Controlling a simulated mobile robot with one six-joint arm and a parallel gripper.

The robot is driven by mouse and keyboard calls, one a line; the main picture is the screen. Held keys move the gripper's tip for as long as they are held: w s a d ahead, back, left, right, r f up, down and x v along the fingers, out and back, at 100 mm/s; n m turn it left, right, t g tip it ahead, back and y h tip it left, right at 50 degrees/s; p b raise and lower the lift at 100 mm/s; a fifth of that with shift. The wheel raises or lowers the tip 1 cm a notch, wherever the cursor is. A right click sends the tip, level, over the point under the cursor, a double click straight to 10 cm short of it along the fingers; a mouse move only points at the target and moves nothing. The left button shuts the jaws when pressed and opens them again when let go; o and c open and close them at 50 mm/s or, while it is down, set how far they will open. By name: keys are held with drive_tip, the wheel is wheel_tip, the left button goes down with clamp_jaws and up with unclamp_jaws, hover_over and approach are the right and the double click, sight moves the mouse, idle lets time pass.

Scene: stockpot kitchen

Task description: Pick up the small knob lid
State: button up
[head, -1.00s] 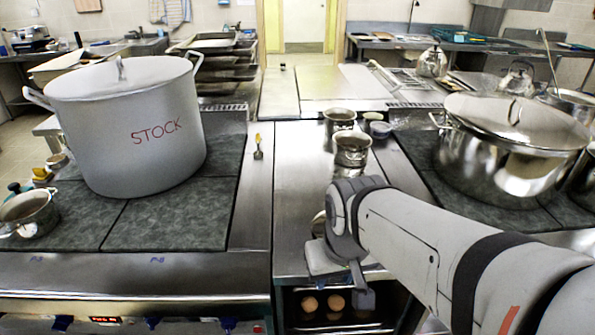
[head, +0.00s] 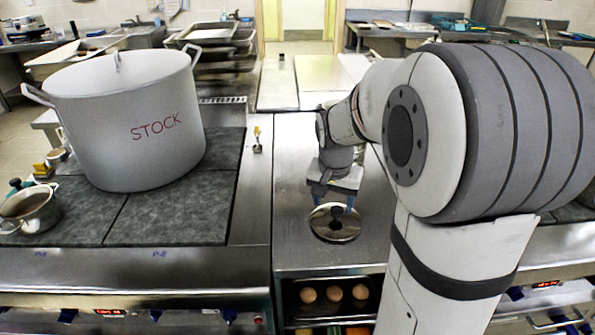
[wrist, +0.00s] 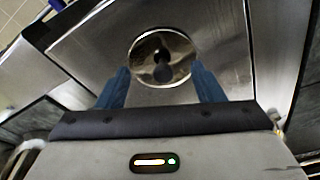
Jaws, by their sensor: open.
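The small knob lid (head: 335,222) is a round, shiny metal disc with a dark knob. It lies flat on the steel counter between the two cooktops, near the front edge. In the wrist view the lid (wrist: 150,48) shows just beyond my fingertips, with its knob roughly midway between them. My gripper (head: 337,200) is above the lid, pointing down, with its blue fingers apart and nothing between them. The wrist view also shows my gripper (wrist: 162,75) open. Whether the fingers touch the lid cannot be told.
A large pot marked STOCK (head: 135,120) stands on the left cooktop. A small pot (head: 30,208) is at the far left. Eggs (head: 333,293) sit on a shelf below the counter. The steel counter (head: 292,170) left of my gripper is clear.

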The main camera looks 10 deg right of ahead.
sight(337, 209)
drive_tip(key=w+d+f+m, duration=0.1)
drive_tip(key=w, duration=0.1)
drive_tip(key=w+d+f+m, duration=0.1)
drive_tip(key=w, duration=0.1)
drive_tip(key=w+d+f+m, duration=0.1)
drive_tip(key=w+d, duration=0.1)
drive_tip(key=w, duration=0.1)
drive_tip(key=shift+f+p, duration=0.35)
drive_tip(key=shift+d+f, duration=0.15)
drive_tip(key=shift+f, duration=0.2)
drive_tip(key=f, duration=0.3)
drive_tip(key=f+p, duration=0.1)
drive_tip(key=f, duration=0.3)
drive_tip(key=shift+w+d+f, duration=0.15)
drive_tip(key=shift+w+d, duration=0.05)
drive_tip(key=c, duration=1.1)
